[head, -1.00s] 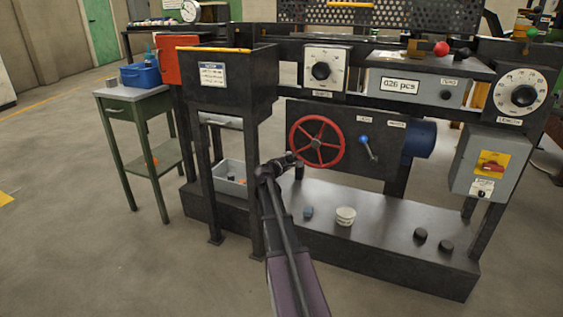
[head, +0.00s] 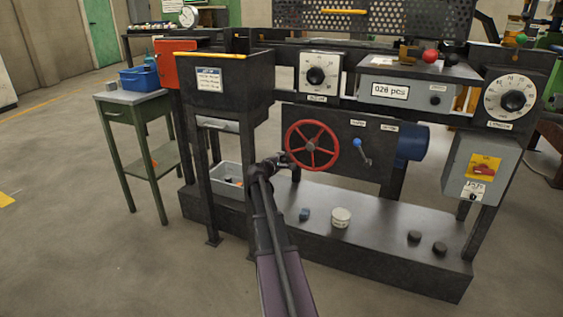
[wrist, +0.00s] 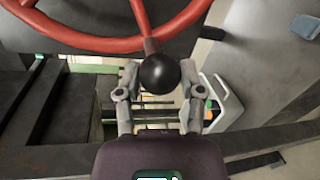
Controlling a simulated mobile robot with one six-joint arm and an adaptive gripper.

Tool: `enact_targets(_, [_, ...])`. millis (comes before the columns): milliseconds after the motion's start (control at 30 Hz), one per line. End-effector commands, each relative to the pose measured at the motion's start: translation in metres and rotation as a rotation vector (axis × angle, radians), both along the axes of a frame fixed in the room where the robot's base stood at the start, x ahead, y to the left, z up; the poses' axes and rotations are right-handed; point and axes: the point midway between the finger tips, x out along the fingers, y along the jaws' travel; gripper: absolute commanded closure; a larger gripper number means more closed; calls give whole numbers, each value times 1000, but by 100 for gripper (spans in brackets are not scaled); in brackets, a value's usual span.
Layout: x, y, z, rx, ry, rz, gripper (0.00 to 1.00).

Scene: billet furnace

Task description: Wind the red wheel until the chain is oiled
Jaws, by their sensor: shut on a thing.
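The red wheel (head: 311,146) has several spokes and is mounted on the dark front panel of the machine. In the wrist view its rim (wrist: 75,40) crosses the top, and a black ball knob (wrist: 160,73) stands out from it. My gripper (wrist: 160,80) has one finger on each side of the knob and is shut on it. In the head view my gripper (head: 285,163) is at the lower left of the wheel, where the knob is hidden behind it. No chain can be made out.
A blue-knobbed lever (head: 364,151) is right of the wheel. On the lower shelf (head: 375,215) stand a white tub (head: 341,217), a small blue block (head: 305,214) and two dark round pieces (head: 428,243). A grey bin (head: 226,172) sits left of my arm. A dark hopper (head: 225,92) stands above it.

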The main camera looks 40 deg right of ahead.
Motion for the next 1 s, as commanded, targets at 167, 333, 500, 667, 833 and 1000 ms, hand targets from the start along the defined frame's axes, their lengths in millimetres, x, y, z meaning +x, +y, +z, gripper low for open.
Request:
enact_targets(167, [-5,-2,0,1,1,-9,16])
enact_targets(333, [-5,-3,0,0,2,-9,16])
enact_targets(500, [-5,-4,0,0,2,-10,16])
enact_targets(667, [-5,-4,0,0,2,-10,16])
enact_targets(833, [-4,-3,0,1,2,-10,16])
enact_targets(1000, [-2,12,-1,30,-16,-12,16])
